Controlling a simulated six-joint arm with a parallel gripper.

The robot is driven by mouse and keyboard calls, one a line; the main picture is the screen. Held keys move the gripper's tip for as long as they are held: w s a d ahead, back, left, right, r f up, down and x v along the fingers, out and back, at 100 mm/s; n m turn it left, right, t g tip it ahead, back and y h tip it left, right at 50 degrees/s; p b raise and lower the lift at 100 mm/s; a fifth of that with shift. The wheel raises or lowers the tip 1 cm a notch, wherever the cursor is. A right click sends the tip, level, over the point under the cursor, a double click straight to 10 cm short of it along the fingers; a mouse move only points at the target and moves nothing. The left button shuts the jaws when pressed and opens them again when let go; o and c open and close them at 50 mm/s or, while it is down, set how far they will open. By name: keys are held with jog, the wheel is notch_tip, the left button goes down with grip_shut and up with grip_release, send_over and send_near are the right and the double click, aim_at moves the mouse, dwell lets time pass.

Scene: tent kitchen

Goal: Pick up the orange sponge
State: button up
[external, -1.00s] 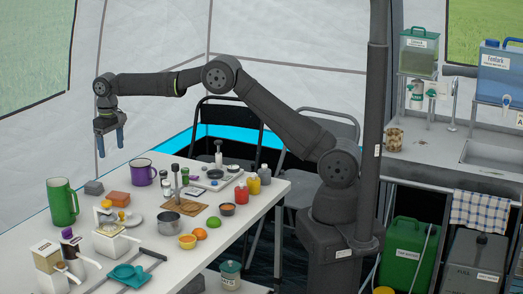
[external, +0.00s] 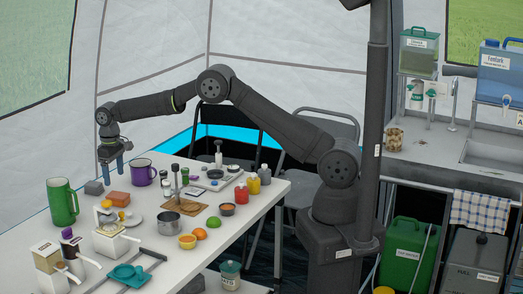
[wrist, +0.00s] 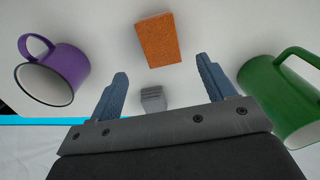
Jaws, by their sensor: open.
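The orange sponge (external: 117,199) is a small block lying on the white table near its far left part. It also shows in the wrist view (wrist: 158,40), at top centre beyond my fingertips. My gripper (external: 112,173) points down above the table, over the area just behind the sponge. The sponge is not touched by the fingers.
A coffee device (external: 107,217) and plate stand in front. Several other items crowd the table.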

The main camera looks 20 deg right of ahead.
aim_at(117, 195)
notch_tip(117, 195, down, 3)
jog(key=shift+f, duration=0.15)
jog(key=shift+s+d+f, duration=0.1)
jog(key=shift+f, duration=1.25)
jog(key=shift+s+d+f, duration=0.1)
jog(key=shift+f, duration=1.2)
jog(key=c, duration=1)
